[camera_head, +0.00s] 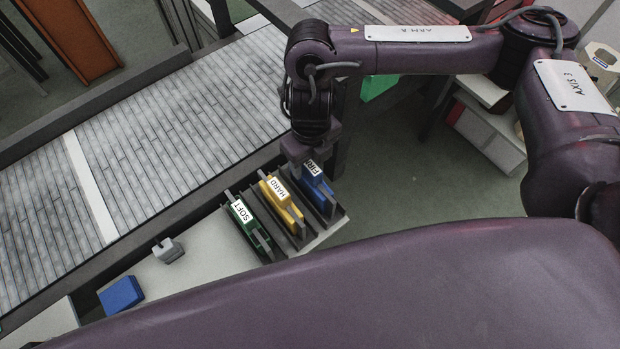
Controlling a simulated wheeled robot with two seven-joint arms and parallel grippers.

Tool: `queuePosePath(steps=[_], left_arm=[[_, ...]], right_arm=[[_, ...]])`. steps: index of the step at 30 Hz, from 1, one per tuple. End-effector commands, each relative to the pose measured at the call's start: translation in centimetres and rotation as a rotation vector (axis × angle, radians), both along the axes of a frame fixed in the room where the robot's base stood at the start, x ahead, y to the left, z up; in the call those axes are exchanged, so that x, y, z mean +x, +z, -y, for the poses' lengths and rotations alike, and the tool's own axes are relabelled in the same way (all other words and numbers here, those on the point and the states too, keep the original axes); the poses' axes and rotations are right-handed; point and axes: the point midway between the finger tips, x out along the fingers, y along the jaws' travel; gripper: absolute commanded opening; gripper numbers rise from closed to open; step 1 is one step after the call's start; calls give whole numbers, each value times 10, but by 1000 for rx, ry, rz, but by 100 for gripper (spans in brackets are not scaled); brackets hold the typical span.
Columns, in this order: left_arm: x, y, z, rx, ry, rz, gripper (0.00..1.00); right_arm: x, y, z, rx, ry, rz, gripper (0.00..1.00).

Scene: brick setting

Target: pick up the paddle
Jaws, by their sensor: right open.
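Three labelled paddles stand side by side in a dark slotted rack (342,212). The green paddle (243,216) reads SOFT, the yellow paddle (281,199) reads HARD, and the blue paddle (318,186) has a partly covered label starting "FIR". My right gripper (305,163) comes down from above at the far end of the blue paddle. It is open. Its fingertips are small and overlap the paddle's end, so I cannot tell whether they touch it. My left gripper is out of view.
The rack sits on a pale table (215,255). A blue block (121,295) and a small grey piece (168,250) lie to its left. A grey slatted conveyor (170,120) runs behind. A dark post stands close right of my right gripper.

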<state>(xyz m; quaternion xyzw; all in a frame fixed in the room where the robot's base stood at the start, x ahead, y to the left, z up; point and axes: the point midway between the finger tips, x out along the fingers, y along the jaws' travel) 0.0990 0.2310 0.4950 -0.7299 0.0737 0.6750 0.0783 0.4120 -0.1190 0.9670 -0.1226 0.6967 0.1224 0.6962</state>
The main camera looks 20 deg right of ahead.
Motion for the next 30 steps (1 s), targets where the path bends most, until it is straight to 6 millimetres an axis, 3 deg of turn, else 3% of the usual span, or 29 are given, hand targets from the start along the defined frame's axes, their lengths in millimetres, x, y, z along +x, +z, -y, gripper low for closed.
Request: queuePosePath(steps=[12,23,30], left_arm=[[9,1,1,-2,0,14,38],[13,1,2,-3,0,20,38],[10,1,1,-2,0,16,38]], right_arm=[[-5,-46,-2,2,-1,-4,56],[-4,-52,-1,1,0,1,56],[-4,-52,-1,1,0,1,25]])
